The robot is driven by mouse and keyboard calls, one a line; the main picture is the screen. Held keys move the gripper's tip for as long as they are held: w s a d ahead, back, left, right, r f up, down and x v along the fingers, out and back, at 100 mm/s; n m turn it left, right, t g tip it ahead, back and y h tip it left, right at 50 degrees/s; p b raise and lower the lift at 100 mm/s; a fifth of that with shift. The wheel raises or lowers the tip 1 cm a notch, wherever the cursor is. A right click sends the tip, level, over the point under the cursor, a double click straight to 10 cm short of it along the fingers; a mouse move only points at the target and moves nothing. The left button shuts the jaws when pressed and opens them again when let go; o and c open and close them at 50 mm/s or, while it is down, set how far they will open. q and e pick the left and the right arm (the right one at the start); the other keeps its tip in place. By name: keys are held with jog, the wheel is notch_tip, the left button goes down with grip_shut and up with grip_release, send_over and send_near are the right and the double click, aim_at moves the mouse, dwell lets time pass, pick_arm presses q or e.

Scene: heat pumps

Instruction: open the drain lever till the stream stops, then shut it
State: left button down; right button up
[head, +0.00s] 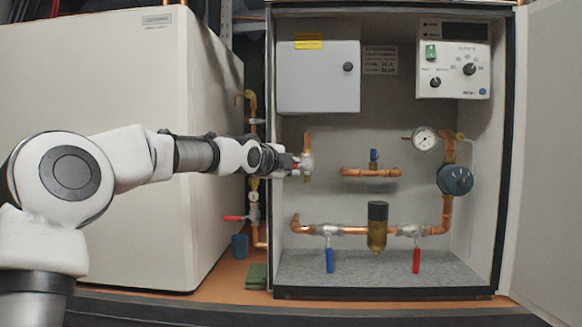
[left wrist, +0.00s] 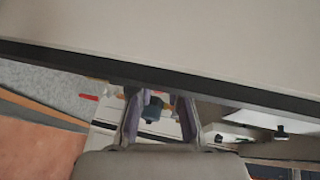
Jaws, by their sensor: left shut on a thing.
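My left gripper (head: 284,163) reaches in from the left across the front of the open cabinet. It is shut on a small red lever (head: 296,165) at the upper left valve (head: 307,162), which sits on a short vertical copper pipe; the fingers hide most of the lever. In the left wrist view the two fingers (left wrist: 160,112) show with a dark blue piece (left wrist: 152,110) in line between them. Another red lever (head: 235,218) lies level on a valve left of the cabinet, above a blue cup (head: 239,246). I cannot make out any stream. My right gripper is not in view.
Blue (head: 330,260) and red (head: 416,260) levers hang down from the lower pipe, beside a brass filter (head: 377,228). A gauge (head: 424,138) and blue round device (head: 455,180) are at right. The cabinet door (head: 545,150) stands open.

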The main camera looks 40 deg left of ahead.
pick_arm(q)
jog(key=shift+r, duration=0.15)
jog(key=c, duration=1.1)
grip_release()
jog(key=shift+a, duration=0.1)
jog(key=shift+w, duration=0.15)
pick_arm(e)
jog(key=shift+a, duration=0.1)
